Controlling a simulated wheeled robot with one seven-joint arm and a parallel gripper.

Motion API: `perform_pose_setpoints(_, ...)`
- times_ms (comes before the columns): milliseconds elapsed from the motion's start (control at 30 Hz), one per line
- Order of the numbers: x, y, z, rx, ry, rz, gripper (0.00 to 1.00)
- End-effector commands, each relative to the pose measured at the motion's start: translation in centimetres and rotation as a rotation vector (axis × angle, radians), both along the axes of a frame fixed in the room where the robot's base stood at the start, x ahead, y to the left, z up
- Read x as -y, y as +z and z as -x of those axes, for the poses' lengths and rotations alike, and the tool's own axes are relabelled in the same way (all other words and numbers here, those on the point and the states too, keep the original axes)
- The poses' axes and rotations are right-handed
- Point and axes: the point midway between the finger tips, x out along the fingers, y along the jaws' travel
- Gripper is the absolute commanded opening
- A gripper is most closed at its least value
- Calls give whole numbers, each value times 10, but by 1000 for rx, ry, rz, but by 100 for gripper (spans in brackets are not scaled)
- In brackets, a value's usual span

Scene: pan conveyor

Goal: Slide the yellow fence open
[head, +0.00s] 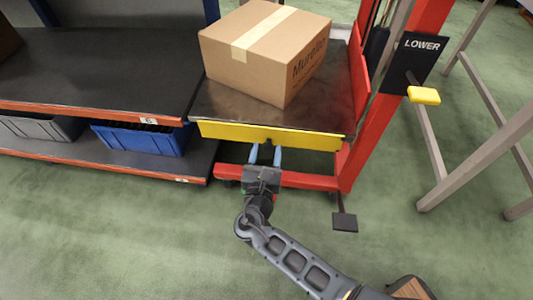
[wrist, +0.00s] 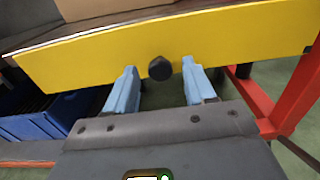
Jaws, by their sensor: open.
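The yellow fence (head: 300,138) is a long flat bar along the front edge of the dark lift platform (head: 240,107). In the wrist view the fence (wrist: 90,62) spans most of the width, with a round black knob (wrist: 160,68) on its face. My gripper (head: 265,153) is just in front of the fence. In the wrist view its two blue fingers (wrist: 158,82) are apart, one on each side of the knob and slightly below it. I cannot tell whether they touch the fence. The knob is hard to make out in the head view.
A cardboard box (head: 262,48) sits on the platform behind the fence. A red lift frame (head: 385,100) with a yellow lever (head: 424,95) and a "LOWER" sign stands at right. A shelf with a blue bin (head: 140,137) is at left. Green floor (head: 120,240) is clear in front.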

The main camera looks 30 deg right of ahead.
Motion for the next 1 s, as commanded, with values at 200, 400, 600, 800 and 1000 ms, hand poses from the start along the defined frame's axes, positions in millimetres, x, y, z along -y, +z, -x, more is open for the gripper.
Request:
perform_pose_setpoints(200, 0, 0, 0, 0, 0, 0, 50)
perform_pose_setpoints(400, 0, 0, 0, 0, 0, 0, 31)
perform_pose_setpoints(600, 0, 0, 0, 0, 0, 0, 12)
perform_pose_setpoints(800, 0, 0, 0, 0, 0, 0, 0)
perform_pose_setpoints(1000, 0, 0, 0, 0, 0, 0, 0)
